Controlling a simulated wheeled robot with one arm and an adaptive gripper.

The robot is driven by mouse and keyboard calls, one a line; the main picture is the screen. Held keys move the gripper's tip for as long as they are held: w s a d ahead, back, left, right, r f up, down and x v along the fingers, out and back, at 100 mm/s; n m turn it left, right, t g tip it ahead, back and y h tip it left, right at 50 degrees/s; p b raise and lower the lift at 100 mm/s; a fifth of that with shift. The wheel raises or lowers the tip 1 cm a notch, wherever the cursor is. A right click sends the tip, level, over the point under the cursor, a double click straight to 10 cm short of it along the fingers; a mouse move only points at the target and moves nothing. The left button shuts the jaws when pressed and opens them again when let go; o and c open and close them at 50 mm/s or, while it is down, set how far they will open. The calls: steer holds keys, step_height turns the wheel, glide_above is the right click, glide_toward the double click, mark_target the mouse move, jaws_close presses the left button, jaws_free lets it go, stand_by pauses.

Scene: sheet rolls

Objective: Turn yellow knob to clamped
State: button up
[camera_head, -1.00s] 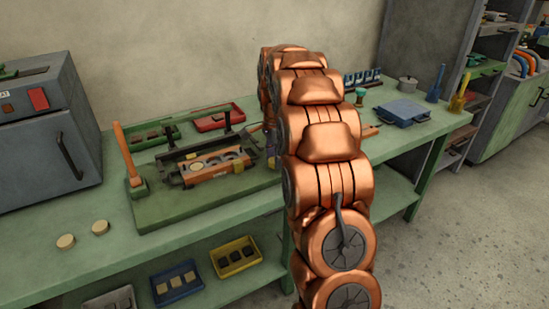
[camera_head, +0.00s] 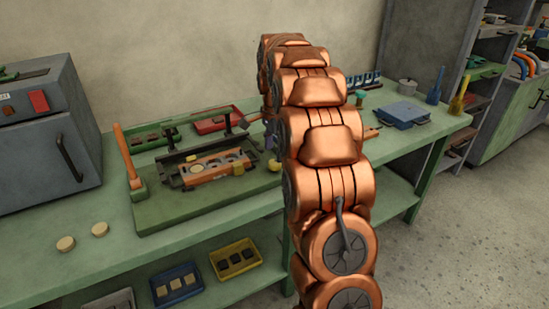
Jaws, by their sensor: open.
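The yellow knob (camera_head: 275,165) shows at the right end of the clamp fixture, close to the left side of my copper arm. The fixture has dark rails around an orange-brown block (camera_head: 210,168) with round recesses, on a green base plate (camera_head: 185,207). A small yellow piece (camera_head: 238,169) sits on the block's right part. My gripper (camera_head: 259,131) is partly visible left of the arm, above and apart from the knob. It is open and seems empty; most of it is hidden behind the arm. I cannot read the knob's setting.
An orange-handled lever (camera_head: 126,152) stands at the base plate's left. Red (camera_head: 212,124) and green (camera_head: 150,138) trays lie behind the fixture. Two pale discs (camera_head: 66,243) lie on the front left. A grey cabinet (camera_head: 45,135) stands left; a blue case (camera_head: 403,112) lies right.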

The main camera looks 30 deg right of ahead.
mark_target(275, 162)
step_height(275, 162, up, 8)
stand_by(0.5)
stand_by(0.5)
steer(key=s+a+r+n+p, duration=0.2)
steer(key=s+a+n, duration=0.3)
steer(key=s+a, duration=0.25)
steer(key=s+a+r+n+p, duration=0.3)
steer(key=s+a+n, duration=0.1)
steer(key=s+a, duration=0.35)
steer(key=s+a+f+n+p, duration=0.1)
steer(key=s+a+n, duration=0.2)
steer(key=s, duration=0.4)
steer(key=s+a+f+n+g+p, duration=0.1)
steer(key=s+a+f+n+p, duration=0.1)
steer(key=s, duration=0.6)
steer(key=s+a+f+n+p, duration=0.1)
steer(key=s+a+n, duration=0.3)
steer(key=s, duration=0.4)
steer(key=shift+f+n+g, duration=0.4)
steer(key=shift+f+n, duration=0.05)
steer(key=shift+n, duration=0.15)
